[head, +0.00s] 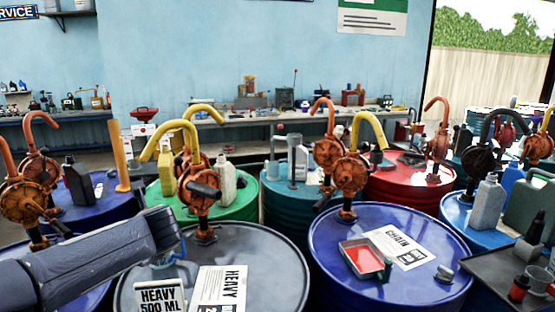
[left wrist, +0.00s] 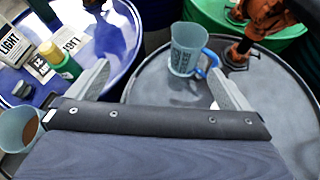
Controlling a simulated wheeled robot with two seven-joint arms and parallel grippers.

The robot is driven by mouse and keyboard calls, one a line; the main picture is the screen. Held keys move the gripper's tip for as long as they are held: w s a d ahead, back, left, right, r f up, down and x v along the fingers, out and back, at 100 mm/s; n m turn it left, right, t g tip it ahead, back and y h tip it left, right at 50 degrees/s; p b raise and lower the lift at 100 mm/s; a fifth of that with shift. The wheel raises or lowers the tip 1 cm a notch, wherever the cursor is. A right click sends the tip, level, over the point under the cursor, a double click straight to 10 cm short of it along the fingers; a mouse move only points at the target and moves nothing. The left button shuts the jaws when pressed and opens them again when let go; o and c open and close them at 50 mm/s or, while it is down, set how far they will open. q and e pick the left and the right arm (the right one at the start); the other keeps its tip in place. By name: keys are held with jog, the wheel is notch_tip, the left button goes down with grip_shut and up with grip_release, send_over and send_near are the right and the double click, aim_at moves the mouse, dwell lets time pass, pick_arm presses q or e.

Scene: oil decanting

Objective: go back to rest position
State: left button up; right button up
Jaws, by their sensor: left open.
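My left arm comes in from the left in the head view, its end above the grey drum (head: 270,250). In the left wrist view my left gripper (left wrist: 156,62) has its two fingers spread wide, with nothing held between them. A clear blue measuring jug (left wrist: 187,50) with a blue handle stands upright on the grey drum top (left wrist: 155,90), beyond the fingers and nearer the right one. In the head view the jug is mostly hidden behind my arm and a sign. My right gripper is in neither view.
A "HEAVY 500 ML" sign (head: 160,297) and a rotary pump (head: 203,195) are close to my arm. A blue drum (head: 330,255) with a red-filled tray (head: 362,258) stands to the right. Several more drums with pumps crowd the area. A workbench (head: 250,118) runs behind.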

pick_arm(q)
notch_tip(320, 180, up, 8)
jog(key=s+d+m+t+h, duration=0.35)
jog(key=m+t, duration=0.25)
jog(key=m, duration=0.5)
jog(key=s+d+m+h, duration=0.5)
jog(key=s+m+h, duration=0.2)
jog(key=m, duration=0.5)
jog(key=s+d+f+m+g, duration=0.1)
jog(key=s+f+m+g, duration=0.3)
jog(key=s+f+m, duration=0.5)
jog(key=s+d+f+m+g+h, duration=0.1)
jog(key=s+f+m+g, duration=0.4)
jog(key=s+f+m, duration=0.4)
jog(key=s+f, duration=0.2)
jog(key=s, duration=0.4)
jog(key=shift+d+g, duration=0.3)
jog(key=shift+d, duration=0.05)
